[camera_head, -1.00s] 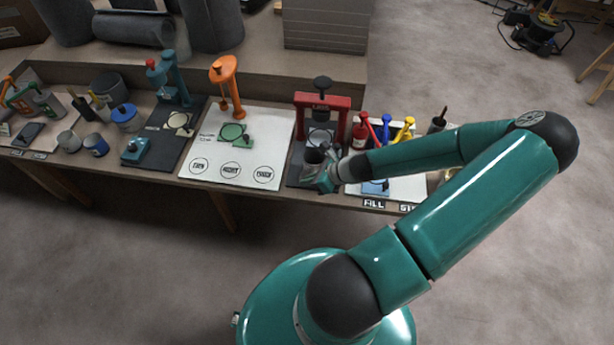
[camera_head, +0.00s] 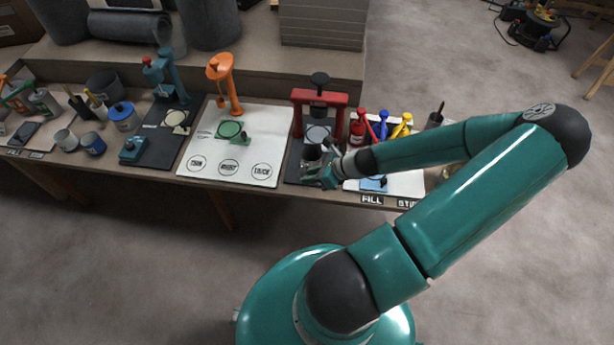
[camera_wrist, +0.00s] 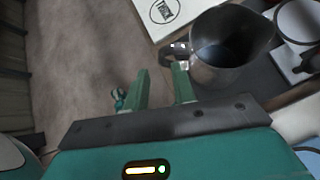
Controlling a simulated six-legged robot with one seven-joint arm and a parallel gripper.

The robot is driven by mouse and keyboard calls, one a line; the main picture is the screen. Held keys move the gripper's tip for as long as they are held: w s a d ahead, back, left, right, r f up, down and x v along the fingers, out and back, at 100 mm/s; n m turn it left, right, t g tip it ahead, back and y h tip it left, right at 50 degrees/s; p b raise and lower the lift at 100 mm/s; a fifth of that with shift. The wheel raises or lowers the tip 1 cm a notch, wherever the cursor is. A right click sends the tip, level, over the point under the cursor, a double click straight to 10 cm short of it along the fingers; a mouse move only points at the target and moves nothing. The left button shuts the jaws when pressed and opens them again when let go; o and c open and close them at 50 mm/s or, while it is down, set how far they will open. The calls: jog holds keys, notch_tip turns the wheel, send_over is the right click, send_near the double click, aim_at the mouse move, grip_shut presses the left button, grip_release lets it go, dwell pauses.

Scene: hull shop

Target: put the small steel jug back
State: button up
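The small steel jug (camera_head: 311,154) stands upright on the front of the dark mat under the red press. In the wrist view the jug (camera_wrist: 232,45) is at the upper right, with its handle toward my fingers. My gripper (camera_head: 325,180) is just in front of the jug, at the bench's front edge. In the wrist view my gripper (camera_wrist: 160,88) shows two green fingers apart, with nothing between them. The right finger's tip is close to the handle; I cannot tell whether they touch.
The red press (camera_head: 320,98) stands behind the jug. To the left lies a white board (camera_head: 258,150) with printed circles and an orange stand (camera_head: 224,80). To the right is a white board (camera_head: 408,184) with red, blue and yellow handled tools. Open floor lies in front.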

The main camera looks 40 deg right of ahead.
jog(key=v, duration=0.9)
jog(key=shift+s+r, duration=0.2)
jog(key=shift+r, duration=0.05)
jog(key=w+a+r+n+g+h, duration=0.2)
jog(key=w+a+r+n+g, duration=0.15)
jog(key=a+r+n, duration=0.55)
jog(key=w+a+r+n+g+h, duration=0.2)
jog(key=a+r+n+g, duration=0.3)
jog(key=n, duration=0.6)
jog(key=s+a+r+n+t, duration=0.1)
jog(key=a+r+n+t, duration=0.1)
jog(key=a+r+n, duration=0.4)
jog(key=s+a+r+n+t, duration=0.2)
jog(key=a+r+n, duration=0.4)
jog(key=r, duration=0.5)
jog(key=shift+s+a+r+t+h, duration=0.25)
jog(key=shift+s+a+t+h, duration=0.05)
jog(key=shift+a+t, duration=0.5)
jog(key=shift+d, duration=0.3)
